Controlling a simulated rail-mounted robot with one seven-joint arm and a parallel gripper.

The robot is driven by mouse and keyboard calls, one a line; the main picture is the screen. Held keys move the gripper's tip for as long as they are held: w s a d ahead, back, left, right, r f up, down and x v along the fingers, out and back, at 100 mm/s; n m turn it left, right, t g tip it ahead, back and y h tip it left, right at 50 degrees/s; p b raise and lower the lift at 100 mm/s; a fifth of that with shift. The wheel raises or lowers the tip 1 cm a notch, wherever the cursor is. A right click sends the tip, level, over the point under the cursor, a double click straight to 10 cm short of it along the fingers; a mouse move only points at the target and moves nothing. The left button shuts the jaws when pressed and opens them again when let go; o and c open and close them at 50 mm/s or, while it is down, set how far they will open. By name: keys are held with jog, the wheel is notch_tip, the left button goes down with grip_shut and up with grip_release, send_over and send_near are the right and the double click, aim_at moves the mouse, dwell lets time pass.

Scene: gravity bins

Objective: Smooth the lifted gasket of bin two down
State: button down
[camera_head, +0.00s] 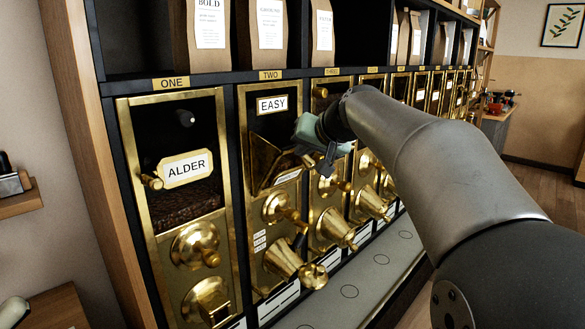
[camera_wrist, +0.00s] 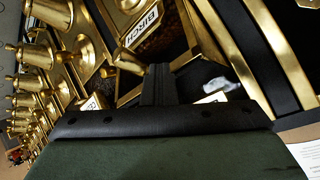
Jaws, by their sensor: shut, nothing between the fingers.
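Bin two (camera_head: 243,210) is a tall brass-framed bin with a dark window, second from the left in the head view. An EASY card (camera_head: 272,104) shows in its upper window. A brass, wedge-shaped piece (camera_head: 264,160) juts out below the card. No gasket can be made out clearly in either view. My gripper (camera_head: 318,165) is in front of the boundary between bins two and three, beside the wedge. In the wrist view my gripper (camera_wrist: 157,84) has its dark fingers shut together with nothing between them. Whether the fingers touch anything cannot be told.
Bin one (camera_head: 135,200), with an ALDER label (camera_head: 186,168), stands to the left. Brass knobs and spouts (camera_head: 282,258) project below the windows. A BIRCH label (camera_wrist: 140,30) shows in the wrist view. A grey ledge (camera_head: 350,292) with ring marks runs below the bins. Paper bags (camera_head: 265,30) stand above.

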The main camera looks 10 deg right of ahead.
jog(key=shift+s+a, duration=0.1)
jog(key=shift+a, duration=0.15)
jog(key=shift+s+a, duration=0.7)
jog(key=shift+a, duration=0.3)
jog(key=s+d+r+p, duration=0.1)
jog(key=s+d+r, duration=0.1)
jog(key=s+r, duration=0.1)
jog(key=shift+d+r, duration=0.15)
jog(key=shift+r, duration=0.65)
jog(key=shift+s, duration=0.1)
